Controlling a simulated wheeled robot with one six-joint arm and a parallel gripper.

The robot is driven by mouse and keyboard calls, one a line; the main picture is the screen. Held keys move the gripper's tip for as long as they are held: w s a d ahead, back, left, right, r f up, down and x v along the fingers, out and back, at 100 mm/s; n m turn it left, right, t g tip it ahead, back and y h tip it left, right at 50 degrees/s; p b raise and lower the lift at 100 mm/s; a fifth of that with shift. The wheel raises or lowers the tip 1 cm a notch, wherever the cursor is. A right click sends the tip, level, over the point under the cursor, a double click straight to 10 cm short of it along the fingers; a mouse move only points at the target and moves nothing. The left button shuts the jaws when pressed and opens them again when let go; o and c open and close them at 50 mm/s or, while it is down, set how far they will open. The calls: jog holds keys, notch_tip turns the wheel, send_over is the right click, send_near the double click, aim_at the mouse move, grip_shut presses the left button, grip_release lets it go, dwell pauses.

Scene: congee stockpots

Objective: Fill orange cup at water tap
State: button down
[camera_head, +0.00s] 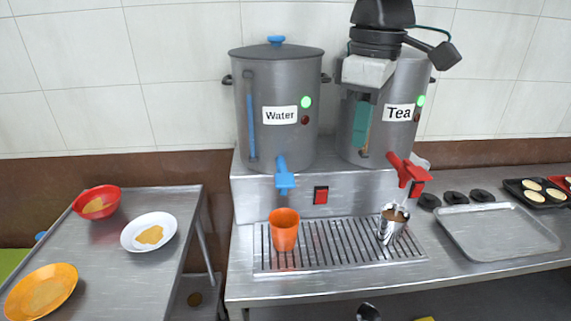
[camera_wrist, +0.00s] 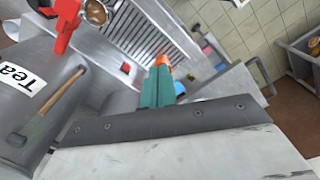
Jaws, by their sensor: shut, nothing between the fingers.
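The orange cup (camera_head: 284,230) stands upright on the drip grate (camera_head: 330,245), below the blue water tap (camera_head: 284,176) of the pot labelled Water (camera_head: 277,95). No stream shows between tap and cup, and I cannot tell what the cup holds. My gripper (camera_head: 361,126) has teal fingers and is shut and empty. It hangs in front of the pot labelled Tea (camera_head: 410,85), above and right of the cup, apart from it. In the wrist view the shut fingers (camera_wrist: 158,86) hide most of the orange cup (camera_wrist: 162,60).
A metal cup (camera_head: 391,226) stands on the grate under the red tea tap (camera_head: 408,170). A red switch (camera_head: 321,195) is on the stand front. A side table at left holds a red bowl (camera_head: 97,201), a white plate (camera_head: 149,232) and an orange plate (camera_head: 41,292). An empty tray (camera_head: 497,230) lies right.

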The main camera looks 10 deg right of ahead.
aim_at(284, 180)
jog(key=w+a+r+n, duration=0.4)
jog(key=w+a+n, duration=0.2)
jog(key=a, duration=0.4)
jog(key=shift+w+a+r+n, duration=0.2)
jog(key=shift+a+n, duration=0.2)
notch_tip(284, 180, down, 14)
jog(key=shift+f, duration=0.1)
jog(key=shift+s, duration=0.1)
